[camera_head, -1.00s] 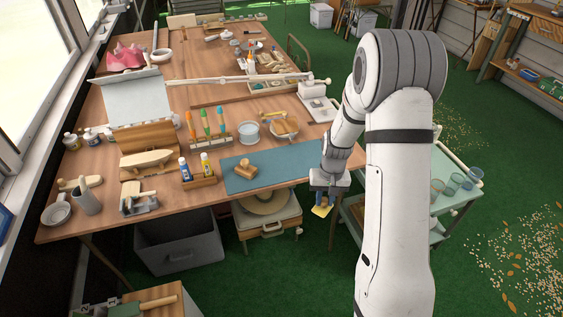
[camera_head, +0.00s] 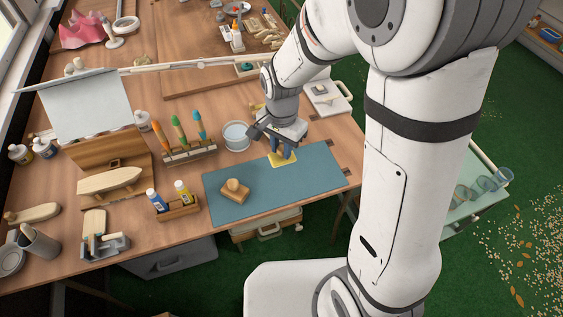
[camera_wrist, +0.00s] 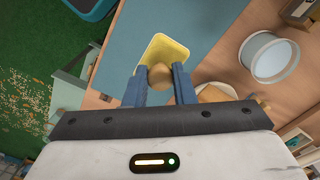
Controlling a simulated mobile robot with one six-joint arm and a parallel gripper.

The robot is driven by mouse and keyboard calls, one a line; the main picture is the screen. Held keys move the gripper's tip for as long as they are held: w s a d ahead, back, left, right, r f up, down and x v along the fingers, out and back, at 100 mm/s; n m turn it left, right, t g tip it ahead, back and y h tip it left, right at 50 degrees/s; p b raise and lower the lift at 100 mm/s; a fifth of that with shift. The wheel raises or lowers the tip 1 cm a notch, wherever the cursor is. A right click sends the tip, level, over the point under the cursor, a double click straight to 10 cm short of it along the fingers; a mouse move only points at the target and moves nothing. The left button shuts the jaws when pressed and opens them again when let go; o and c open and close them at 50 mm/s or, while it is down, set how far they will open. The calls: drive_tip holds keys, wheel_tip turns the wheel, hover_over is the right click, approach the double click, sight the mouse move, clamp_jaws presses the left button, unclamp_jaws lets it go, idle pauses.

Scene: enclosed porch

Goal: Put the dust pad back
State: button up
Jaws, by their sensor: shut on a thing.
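The dust pad (camera_head: 284,160) is a thin yellow rectangular pad over the right part of the blue mat (camera_head: 254,199). In the wrist view the yellow pad (camera_wrist: 169,46) has a round wooden knob. My gripper (camera_head: 282,151) has its blue fingers shut on this knob, which shows between them in the wrist view (camera_wrist: 160,76). I cannot tell whether the pad touches the mat or is just above it. A wooden block with a round knob (camera_head: 235,190) rests on the mat, to the left of the pad.
A clear round bowl (camera_head: 236,136) stands just behind the mat. A wooden holder with two glue bottles (camera_head: 175,205) stands left of the mat, and a rack of coloured brushes (camera_head: 188,150) behind it.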

sight(281, 159)
wheel_tip(281, 159, down, 5)
drive_tip(key=shift+f, duration=2.35)
drive_tip(key=shift+f, duration=0.2)
drive_tip(key=o, duration=1)
drive_tip(key=shift+c, duration=0.2)
drive_tip(key=shift+r, duration=0.2)
